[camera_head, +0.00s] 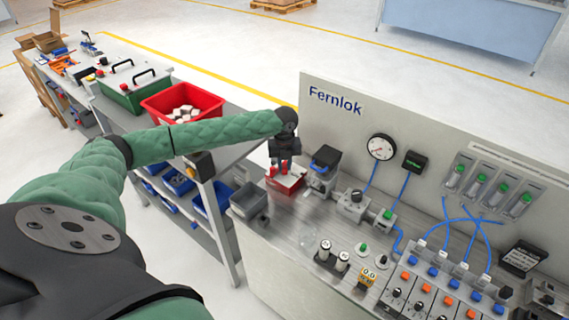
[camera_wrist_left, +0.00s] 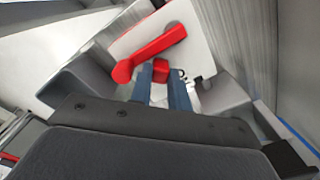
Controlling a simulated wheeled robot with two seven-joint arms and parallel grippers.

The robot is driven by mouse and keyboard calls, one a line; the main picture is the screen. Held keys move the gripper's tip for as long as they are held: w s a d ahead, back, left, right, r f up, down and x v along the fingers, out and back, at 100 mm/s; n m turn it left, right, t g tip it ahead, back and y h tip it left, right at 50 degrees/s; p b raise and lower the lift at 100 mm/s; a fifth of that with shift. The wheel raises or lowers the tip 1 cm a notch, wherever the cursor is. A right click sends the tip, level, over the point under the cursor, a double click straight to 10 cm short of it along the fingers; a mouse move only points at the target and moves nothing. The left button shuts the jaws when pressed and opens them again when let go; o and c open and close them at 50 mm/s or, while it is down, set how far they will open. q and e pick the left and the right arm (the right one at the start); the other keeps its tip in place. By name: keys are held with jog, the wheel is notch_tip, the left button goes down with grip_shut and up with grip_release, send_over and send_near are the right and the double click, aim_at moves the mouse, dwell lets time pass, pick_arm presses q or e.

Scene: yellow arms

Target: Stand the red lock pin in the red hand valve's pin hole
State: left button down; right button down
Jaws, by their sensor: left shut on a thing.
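The red hand valve shows in the left wrist view as a red lever handle (camera_wrist_left: 155,48) on a pale plate. In the head view the valve (camera_head: 287,186) is a small red-sided block with a pale top at the bench's left end. My left gripper (camera_head: 284,160) points down just above it. In the left wrist view its two blue fingers (camera_wrist_left: 160,85) are shut on the red lock pin (camera_wrist_left: 160,69), beside the handle. The pin's lower end and the pin hole are hidden, so I cannot tell whether they meet. My right gripper is not in view.
A grey bin (camera_head: 248,201) stands left of the valve. A grey fitting with a black top (camera_head: 325,160) stands close on the right, before the upright Fernlok panel (camera_head: 420,120). Small cylinders and knobs (camera_head: 340,260) stand on the bench front. A red crate (camera_head: 182,100) is on the other bench.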

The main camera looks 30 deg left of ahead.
pick_arm(q)
jog(key=c, duration=1.3)
grip_release()
jog(key=shift+o, duration=0.2)
jog(key=shift+r, duration=0.15)
jog(key=shift+r+p, duration=0.35)
jog(key=shift+p, duration=0.1)
notch_tip(320, 180, up, 5)
jog(key=p, duration=0.3)
jog(key=shift+s+r+p, duration=0.1)
jog(key=shift+p, duration=0.3)
jog(key=shift+r, duration=1.4)
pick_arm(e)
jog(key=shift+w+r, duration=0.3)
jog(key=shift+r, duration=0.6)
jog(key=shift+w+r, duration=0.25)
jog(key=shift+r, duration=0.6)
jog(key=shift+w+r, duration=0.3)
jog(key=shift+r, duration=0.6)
